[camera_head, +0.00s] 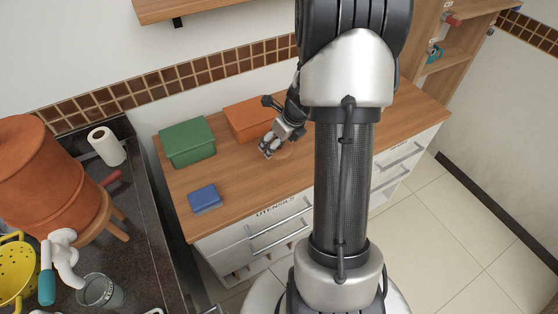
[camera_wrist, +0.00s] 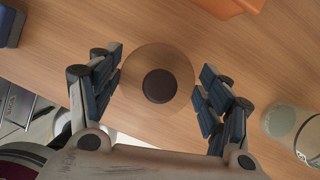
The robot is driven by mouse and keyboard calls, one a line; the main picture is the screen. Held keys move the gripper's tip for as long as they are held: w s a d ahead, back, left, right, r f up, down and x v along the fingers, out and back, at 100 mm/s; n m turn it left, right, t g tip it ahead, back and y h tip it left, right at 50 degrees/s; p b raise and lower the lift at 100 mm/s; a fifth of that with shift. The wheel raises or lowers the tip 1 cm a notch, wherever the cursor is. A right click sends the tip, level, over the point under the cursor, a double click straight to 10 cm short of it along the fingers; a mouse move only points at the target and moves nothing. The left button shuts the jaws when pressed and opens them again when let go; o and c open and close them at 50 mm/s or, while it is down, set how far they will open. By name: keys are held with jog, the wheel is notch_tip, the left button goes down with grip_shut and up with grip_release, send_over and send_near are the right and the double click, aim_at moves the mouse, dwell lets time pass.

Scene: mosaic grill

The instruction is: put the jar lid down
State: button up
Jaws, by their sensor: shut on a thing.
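The jar lid (camera_wrist: 133,88) is a round, see-through brownish disc with a dark round knob at its middle. In the head view my gripper (camera_head: 268,150) is low over the wooden counter (camera_head: 240,175), in front of the orange box. The lid is small there and partly hidden by the fingers. I cannot tell whether the lid touches the counter.
An orange box (camera_head: 247,118), a green box (camera_head: 187,141) and a blue box (camera_head: 204,198) stand on the counter. A pale round container with a label (camera_wrist: 282,122) is right of my gripper in the wrist view. Bare wood lies between the blue box and my gripper.

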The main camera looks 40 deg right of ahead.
aim_at(281, 150)
jog(key=shift+f+b, duration=1.85)
jog(key=shift+f, duration=1.4)
jog(key=o, duration=1)
jog(key=shift+c, duration=0.2)
jog(key=shift+r, duration=0.1)
jog(key=shift+r+p, duration=0.3)
jog(key=p+v, duration=0.5)
jog(key=v, duration=0.6)
jog(key=shift+s+r+p, duration=0.25)
jog(key=shift+p, duration=0.15)
